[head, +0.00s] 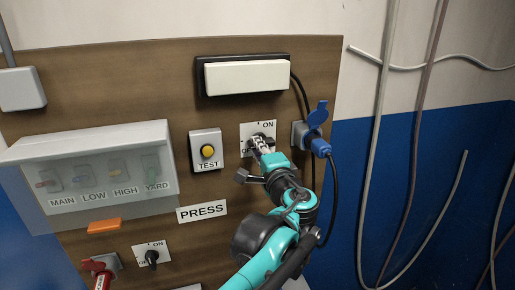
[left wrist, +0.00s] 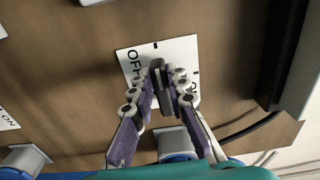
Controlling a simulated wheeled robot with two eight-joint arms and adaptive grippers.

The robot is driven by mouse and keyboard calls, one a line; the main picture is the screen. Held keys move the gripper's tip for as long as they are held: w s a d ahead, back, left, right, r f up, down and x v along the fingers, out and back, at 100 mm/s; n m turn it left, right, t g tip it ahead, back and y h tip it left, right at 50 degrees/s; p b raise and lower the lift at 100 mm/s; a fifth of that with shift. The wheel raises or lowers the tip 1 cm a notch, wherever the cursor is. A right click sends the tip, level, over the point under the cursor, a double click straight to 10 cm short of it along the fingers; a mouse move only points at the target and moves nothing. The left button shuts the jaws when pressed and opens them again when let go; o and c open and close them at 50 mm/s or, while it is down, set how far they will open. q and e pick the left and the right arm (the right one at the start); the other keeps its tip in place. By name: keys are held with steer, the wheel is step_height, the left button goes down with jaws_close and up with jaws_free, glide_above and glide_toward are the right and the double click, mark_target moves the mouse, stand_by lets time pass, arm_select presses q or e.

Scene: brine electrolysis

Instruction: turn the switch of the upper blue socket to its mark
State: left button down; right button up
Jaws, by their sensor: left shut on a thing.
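The upper switch's white plate (head: 245,130), marked ON and OFF, is on the brown board to the left of the upper blue socket (head: 299,134). A blue plug (head: 320,147) with a black cable is in this socket, under its raised blue lid. My left gripper (head: 262,148) is at the plate and shut on the dark switch knob (left wrist: 158,66). Its fingers stand on both sides of the knob in the left wrist view and hide part of it. The plate (left wrist: 130,57) shows there with OFF and short black marks. My right gripper is not in view.
A clear-covered box (head: 95,150) with labelled switches, a yellow TEST button (head: 207,151) and a PRESS label (head: 201,211) are to the left. A lower switch (head: 151,257) and a red plug (head: 102,276) are below. A white lamp box (head: 246,76) is above. Conduits run along the right wall.

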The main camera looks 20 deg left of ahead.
arm_select(q)
steer(key=c, duration=1.5)
jaws_free()
steer(key=v, duration=1.2)
